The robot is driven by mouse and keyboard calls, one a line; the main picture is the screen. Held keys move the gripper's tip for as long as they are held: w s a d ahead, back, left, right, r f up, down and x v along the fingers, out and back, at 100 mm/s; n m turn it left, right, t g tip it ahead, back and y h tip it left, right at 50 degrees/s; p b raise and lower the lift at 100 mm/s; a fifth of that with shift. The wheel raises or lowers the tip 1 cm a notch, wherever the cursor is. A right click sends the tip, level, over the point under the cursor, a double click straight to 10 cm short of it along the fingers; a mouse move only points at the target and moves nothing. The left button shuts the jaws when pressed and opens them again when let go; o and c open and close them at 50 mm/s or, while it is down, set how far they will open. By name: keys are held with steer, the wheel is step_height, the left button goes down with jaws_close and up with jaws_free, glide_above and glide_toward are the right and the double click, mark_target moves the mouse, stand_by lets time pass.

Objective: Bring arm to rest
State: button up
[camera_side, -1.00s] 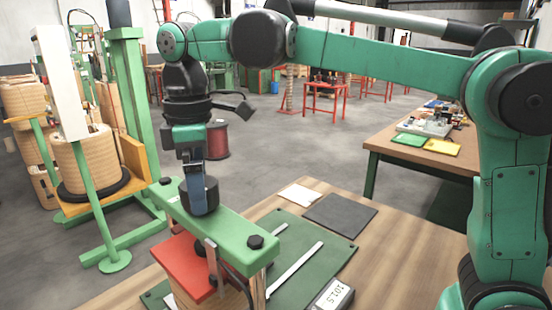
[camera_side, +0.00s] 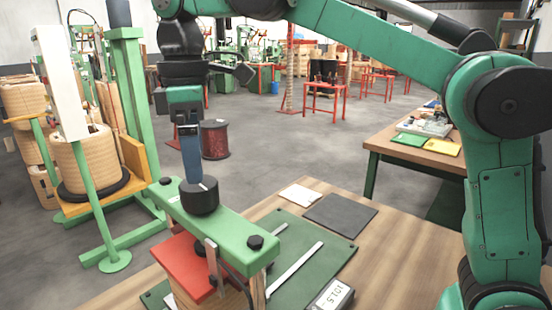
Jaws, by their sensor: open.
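My gripper (camera_side: 193,176) points down over the left end of the green clamp beam (camera_side: 225,223). It is open, with a blue-grey finger showing; the other finger is mostly hidden. A black cylindrical knob (camera_side: 200,198) stands upright on the beam just below the fingertips. The visible fingertip overlaps the knob's top in the picture, and I cannot tell whether they touch.
A green mat (camera_side: 325,254) with metal strips and a labelled display box (camera_side: 333,296) lies on the table (camera_side: 400,250). A dark pad (camera_side: 341,215) lies behind.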

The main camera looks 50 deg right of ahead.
step_height(320, 180, down, 5)
steer(key=shift+r, duration=0.2)
steer(key=shift+f+m, duration=0.25)
steer(key=shift+m, duration=1.75)
